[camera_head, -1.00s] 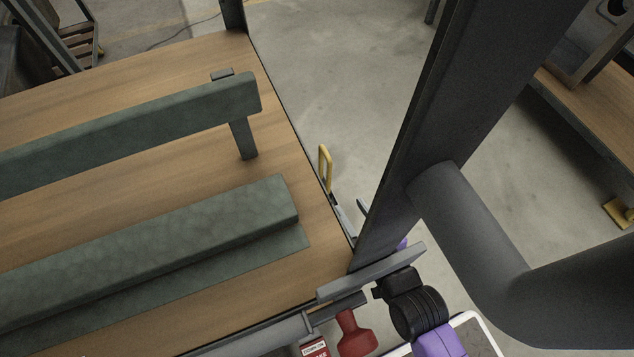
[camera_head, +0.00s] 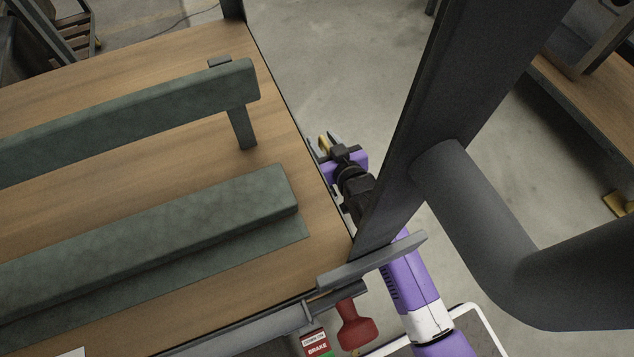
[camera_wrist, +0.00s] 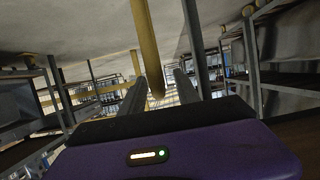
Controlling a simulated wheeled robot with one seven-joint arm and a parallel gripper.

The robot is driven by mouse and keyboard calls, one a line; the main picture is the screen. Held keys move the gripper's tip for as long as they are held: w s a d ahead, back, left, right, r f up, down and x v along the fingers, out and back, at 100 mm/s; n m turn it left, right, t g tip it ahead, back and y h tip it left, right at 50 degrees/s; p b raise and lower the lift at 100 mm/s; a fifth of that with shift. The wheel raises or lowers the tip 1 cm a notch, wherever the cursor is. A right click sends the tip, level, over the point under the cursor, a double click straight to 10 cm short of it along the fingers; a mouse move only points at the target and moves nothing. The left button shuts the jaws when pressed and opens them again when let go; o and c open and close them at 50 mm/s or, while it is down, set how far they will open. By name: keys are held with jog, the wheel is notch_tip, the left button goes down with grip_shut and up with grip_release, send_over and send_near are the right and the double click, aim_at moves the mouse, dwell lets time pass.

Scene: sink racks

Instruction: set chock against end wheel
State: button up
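I cannot tell whether this yellow piece belongs to the chock. No wheel is clearly visible; the area below the deck is hidden.
The wooden deck (camera_head: 180,60) carries green padded beams (camera_head: 160,245). A dark post (camera_head: 430,110) and thick grey tube (camera_head: 470,215) stand close to my arm. A red knob (camera_head: 355,328) and brake label (camera_head: 315,345) are at the front. Concrete floor (camera_head: 330,60) is open beyond.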

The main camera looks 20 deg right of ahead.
jog(key=shift+x, duration=0.9)
grip_shut()
dwell(0.7)
jog(key=shift+r, duration=0.2)
